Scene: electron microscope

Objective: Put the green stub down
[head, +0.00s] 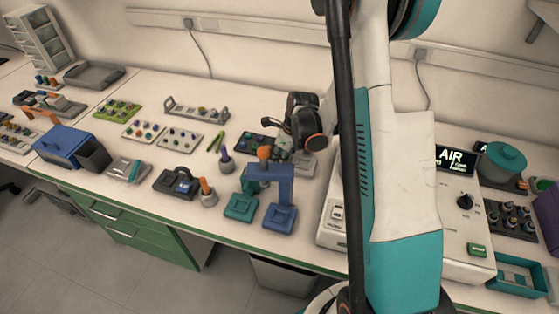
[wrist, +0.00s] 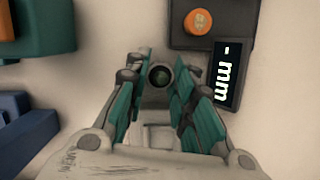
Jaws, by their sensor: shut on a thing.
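My gripper (wrist: 160,66) is shut on a small round stub (wrist: 161,76) with a dark rim and a dark green centre. The stub shows between the teal fingertips in the wrist view. In the head view my gripper (head: 284,152) is low over the bench, behind the blue stand, beside a small grey device. The stub cannot be made out there. Whether the stub touches a surface below cannot be told.
A dark device with an orange knob (wrist: 198,22) and a lit display (wrist: 225,75) is close right of my gripper. A blue stand (head: 279,216) and a teal stand (head: 240,207) are in front. Stub trays (head: 181,138) lie left.

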